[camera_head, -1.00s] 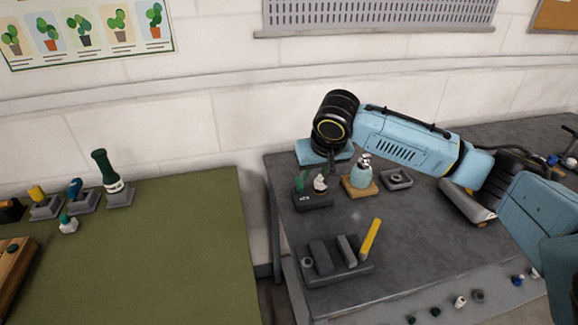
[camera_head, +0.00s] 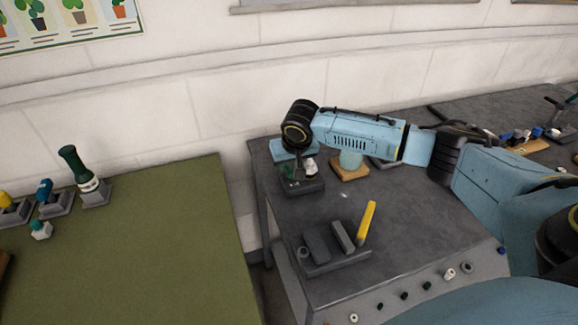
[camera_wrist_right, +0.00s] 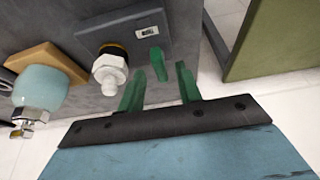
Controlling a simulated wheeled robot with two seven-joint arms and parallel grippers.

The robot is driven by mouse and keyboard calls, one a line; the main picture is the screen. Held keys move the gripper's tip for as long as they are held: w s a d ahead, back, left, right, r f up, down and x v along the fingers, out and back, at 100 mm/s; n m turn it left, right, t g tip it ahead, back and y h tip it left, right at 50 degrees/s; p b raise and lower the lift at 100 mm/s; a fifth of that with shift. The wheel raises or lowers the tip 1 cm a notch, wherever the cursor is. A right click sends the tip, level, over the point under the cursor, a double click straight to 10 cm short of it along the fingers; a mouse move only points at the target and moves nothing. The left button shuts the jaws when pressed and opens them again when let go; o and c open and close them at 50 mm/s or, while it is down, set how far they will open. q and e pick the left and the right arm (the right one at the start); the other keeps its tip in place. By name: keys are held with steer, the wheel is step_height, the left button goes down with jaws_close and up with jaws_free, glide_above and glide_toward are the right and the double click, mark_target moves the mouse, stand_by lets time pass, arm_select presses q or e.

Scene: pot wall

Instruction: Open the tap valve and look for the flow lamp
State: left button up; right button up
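A dark grey block (camera_head: 303,187) near the back left of the grey table carries a small green lever and a white fitting (camera_head: 311,167). In the right wrist view, the green lever (camera_wrist_right: 156,58) stands on the block beside a small light-and-dark window (camera_wrist_right: 147,33). The white fitting (camera_wrist_right: 109,70) has a black and yellow collar. I cannot tell whether the window is the flow lamp; no glow shows. My right gripper (camera_wrist_right: 161,68) is open, its green fingers apart, with the lever in line between them; contact cannot be told. My left gripper is out of view.
A pale teal bottle with a metal nozzle (camera_wrist_right: 40,88) stands on a wooden base close beside the block. A dark tray (camera_head: 338,262) with a yellow stick is nearer the table's front. A green table (camera_head: 150,250) stands left across a gap.

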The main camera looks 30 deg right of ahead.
steer(key=shift+w+d+f, duration=0.1)
steer(key=shift+w+f, duration=0.2)
steer(key=shift+f, duration=0.2)
jaws_close()
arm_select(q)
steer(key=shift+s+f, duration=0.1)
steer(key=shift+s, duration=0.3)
